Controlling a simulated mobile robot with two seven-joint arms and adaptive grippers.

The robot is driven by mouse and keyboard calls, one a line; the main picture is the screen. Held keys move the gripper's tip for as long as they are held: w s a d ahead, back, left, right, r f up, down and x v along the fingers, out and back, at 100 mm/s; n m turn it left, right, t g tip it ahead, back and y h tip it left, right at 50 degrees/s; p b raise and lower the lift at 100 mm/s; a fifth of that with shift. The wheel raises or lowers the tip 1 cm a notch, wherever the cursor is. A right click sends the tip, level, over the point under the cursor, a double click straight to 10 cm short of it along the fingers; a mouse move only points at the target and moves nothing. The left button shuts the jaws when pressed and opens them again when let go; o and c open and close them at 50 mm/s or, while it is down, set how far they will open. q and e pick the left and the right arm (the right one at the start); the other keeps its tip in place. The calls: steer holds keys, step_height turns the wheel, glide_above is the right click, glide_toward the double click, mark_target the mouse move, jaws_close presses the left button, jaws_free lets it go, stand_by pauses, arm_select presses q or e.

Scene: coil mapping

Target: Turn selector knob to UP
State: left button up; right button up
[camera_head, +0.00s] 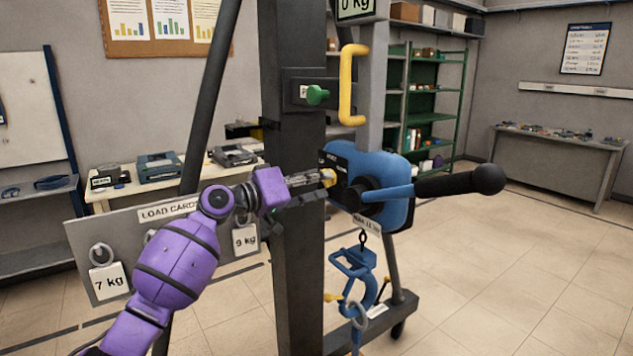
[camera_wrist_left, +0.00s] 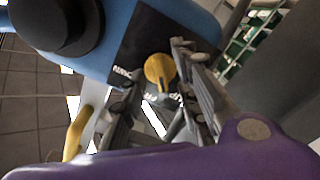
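My left gripper (camera_head: 318,180) is at the knob in the head view. In the left wrist view, the knob (camera_wrist_left: 160,72) lies between the two fingertips (camera_wrist_left: 160,78), one finger on each side. The fingers are apart by about the knob's width. I cannot tell whether they touch or grip it. The knob's pointer direction is unclear. My right gripper is not in view.
A black-tipped blue crank handle (camera_head: 460,183) sticks out to the right of the knob. A dark column (camera_head: 297,240) carries a yellow handle (camera_head: 350,85) and a green knob (camera_head: 317,95). A blue hook (camera_head: 357,275) hangs below. A load-card board (camera_head: 130,235) stands behind my left arm.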

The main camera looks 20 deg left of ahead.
arm_select(q)
steer(key=v, duration=1.2)
